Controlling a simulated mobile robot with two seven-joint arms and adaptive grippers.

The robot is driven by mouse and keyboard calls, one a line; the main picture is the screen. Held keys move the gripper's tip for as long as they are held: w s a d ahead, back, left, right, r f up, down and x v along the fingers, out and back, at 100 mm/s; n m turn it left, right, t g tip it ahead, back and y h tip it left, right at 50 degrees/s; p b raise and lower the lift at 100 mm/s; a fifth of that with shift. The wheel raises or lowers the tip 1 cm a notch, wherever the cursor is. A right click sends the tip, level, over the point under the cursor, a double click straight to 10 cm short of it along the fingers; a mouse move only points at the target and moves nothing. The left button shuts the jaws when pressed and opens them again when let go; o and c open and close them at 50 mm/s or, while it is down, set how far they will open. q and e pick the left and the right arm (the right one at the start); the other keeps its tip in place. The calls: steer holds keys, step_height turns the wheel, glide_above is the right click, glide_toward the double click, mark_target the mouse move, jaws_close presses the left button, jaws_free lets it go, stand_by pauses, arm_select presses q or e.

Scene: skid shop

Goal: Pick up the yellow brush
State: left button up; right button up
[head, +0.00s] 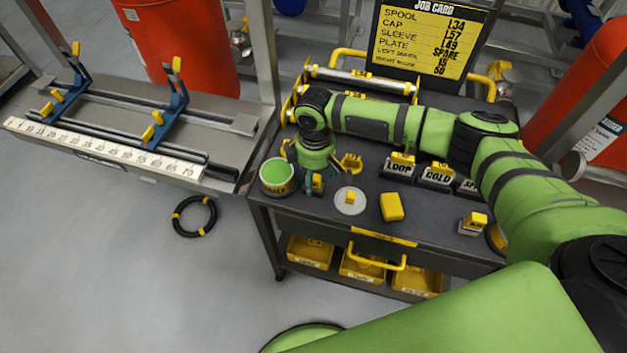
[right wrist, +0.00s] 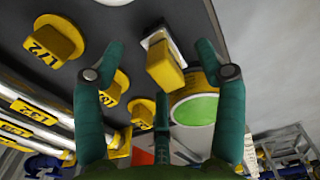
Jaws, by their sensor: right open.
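The yellow brush (right wrist: 165,65) shows in the right wrist view as a yellow block with a pale and dark edge at its far end. It lies between the open fingers of my right gripper (right wrist: 160,74), with gaps to both sides. In the head view my right gripper (head: 311,184) points down over the left end of the dark cart top (head: 370,215). A yellow part of the brush (head: 317,181) shows there among the fingers, the rest hidden. I cannot tell how far the fingertips are from it. My left gripper is out of view.
A green-topped can (head: 277,175) stands close left of the right gripper. A pale disc with a yellow knob (head: 350,200) and a yellow block (head: 392,207) are to its right. Labelled blocks (head: 435,176) and a job card (head: 427,40) stand behind.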

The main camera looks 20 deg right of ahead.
step_height(320, 180, down, 2)
steer(key=shift+w+f, duration=0.1)
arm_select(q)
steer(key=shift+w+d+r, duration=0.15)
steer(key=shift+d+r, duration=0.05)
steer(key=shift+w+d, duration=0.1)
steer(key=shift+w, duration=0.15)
arm_select(e)
steer(key=c, duration=1.3)
steer(key=shift+o, duration=0.2)
steer(key=shift+r, duration=0.7)
step_height(320, 180, up, 3)
steer(key=shift+w+f+b, duration=0.1)
steer(key=shift+b, duration=0.6)
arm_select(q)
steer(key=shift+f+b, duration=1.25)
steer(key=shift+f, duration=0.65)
arm_select(e)
steer(key=s+d+r, duration=0.2)
steer(key=d+r, duration=0.5)
steer(key=d, duration=0.4)
steer(key=shift+d, duration=0.25)
